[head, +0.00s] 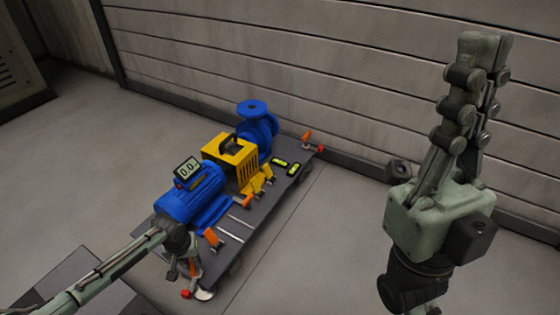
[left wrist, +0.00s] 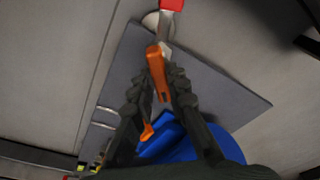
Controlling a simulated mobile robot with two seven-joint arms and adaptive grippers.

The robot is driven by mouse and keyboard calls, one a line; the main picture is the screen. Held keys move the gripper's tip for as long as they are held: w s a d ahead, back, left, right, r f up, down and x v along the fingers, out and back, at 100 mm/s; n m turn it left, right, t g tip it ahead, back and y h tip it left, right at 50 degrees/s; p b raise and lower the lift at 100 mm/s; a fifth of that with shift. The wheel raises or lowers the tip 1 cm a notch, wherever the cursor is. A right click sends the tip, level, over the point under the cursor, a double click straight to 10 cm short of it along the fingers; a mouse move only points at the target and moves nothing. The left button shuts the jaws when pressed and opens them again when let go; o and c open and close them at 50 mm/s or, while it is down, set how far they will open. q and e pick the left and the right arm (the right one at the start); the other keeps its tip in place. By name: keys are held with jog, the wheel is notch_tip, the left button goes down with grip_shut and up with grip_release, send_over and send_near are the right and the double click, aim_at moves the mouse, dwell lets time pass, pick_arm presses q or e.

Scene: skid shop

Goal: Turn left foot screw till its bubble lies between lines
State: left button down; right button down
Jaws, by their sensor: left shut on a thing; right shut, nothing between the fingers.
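My left gripper (head: 190,262) reaches over the near end of the dark skid (head: 259,214). It is shut on an orange handle, whose bar (left wrist: 155,62) shows between the fingers in the left wrist view; I take it for the left foot screw. Two small yellow-green level vials (head: 280,161) lie on the skid's far right part, too small to read their bubbles. My right gripper (head: 480,45) is shut and empty, raised at the right, well away from the skid.
A blue motor (head: 187,195) with a display reading 0.0 (head: 187,171), a yellow guard (head: 229,160) and a blue pump (head: 257,130) stand on the skid. The plank wall (head: 350,70) is close behind; floor at left is clear.

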pick_arm(q)
jog(key=shift+a, duration=0.1)
jog(key=shift+r+n+p, duration=0.2)
jog(key=shift+n+p, duration=0.2)
jog(key=shift+p, duration=0.15)
jog(key=shift+n+p, duration=0.35)
jog(key=shift+n, duration=0.05)
jog(key=shift+f+n, duration=0.15)
jog(key=shift+n, duration=0.35)
jog(key=c, duration=1.4)
grip_release()
jog(key=shift+o, duration=0.2)
notch_tip(320, 180, up, 7)
jog(key=p, duration=0.8)
